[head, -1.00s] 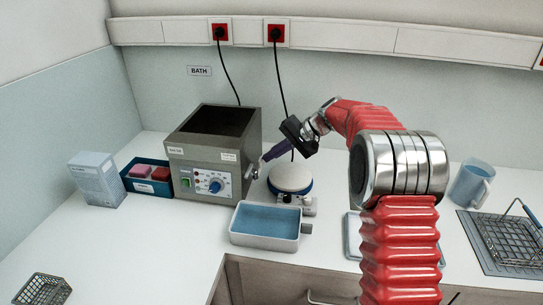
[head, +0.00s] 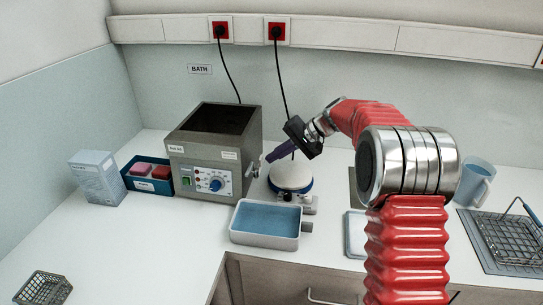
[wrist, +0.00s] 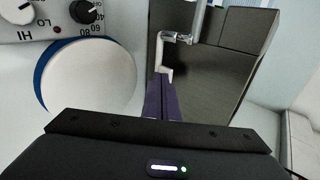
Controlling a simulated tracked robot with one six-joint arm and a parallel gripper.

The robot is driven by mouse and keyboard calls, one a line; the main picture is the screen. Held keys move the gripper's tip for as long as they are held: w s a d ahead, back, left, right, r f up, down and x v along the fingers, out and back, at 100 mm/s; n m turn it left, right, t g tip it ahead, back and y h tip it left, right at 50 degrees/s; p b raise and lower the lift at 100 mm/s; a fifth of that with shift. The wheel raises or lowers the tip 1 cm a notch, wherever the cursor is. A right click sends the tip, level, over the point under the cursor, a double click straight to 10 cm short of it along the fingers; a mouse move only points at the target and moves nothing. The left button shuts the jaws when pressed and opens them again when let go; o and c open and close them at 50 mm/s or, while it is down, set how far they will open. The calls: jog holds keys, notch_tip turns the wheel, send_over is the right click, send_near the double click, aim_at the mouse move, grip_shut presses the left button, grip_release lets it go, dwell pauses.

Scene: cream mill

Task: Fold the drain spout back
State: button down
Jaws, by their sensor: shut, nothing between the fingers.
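The grey water bath (head: 215,150) stands at the back left with its control panel facing front. Its drain spout (head: 255,172) shows small at the bath's right side. In the wrist view the spout (wrist: 177,38) is a bent metal tube on the bath's side wall (wrist: 205,75), with a pale end bending toward my fingers. My gripper (head: 268,158) has purple fingers closed together and empty. Its tips (wrist: 162,78) appear close to the spout's end; whether they touch it I cannot tell.
A round white-topped device (head: 291,176) stands right of the bath, below my gripper. A blue-filled tray (head: 265,222) sits in front. A blue rack box (head: 148,172) is left of the bath. A jug (head: 474,182) and wire basket (head: 508,240) stand at right.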

jog(key=shift+s+d, duration=0.1)
jog(key=shift+d, duration=0.35)
jog(key=d, duration=0.3)
jog(key=shift+s+d+r, duration=0.15)
jog(key=shift+s+d, duration=0.1)
jog(key=shift+s, duration=0.05)
jog(key=v, duration=0.9)
jog(key=shift+w+d+r, duration=0.15)
jog(key=shift+w, duration=0.05)
jog(key=shift+w, duration=0.1)
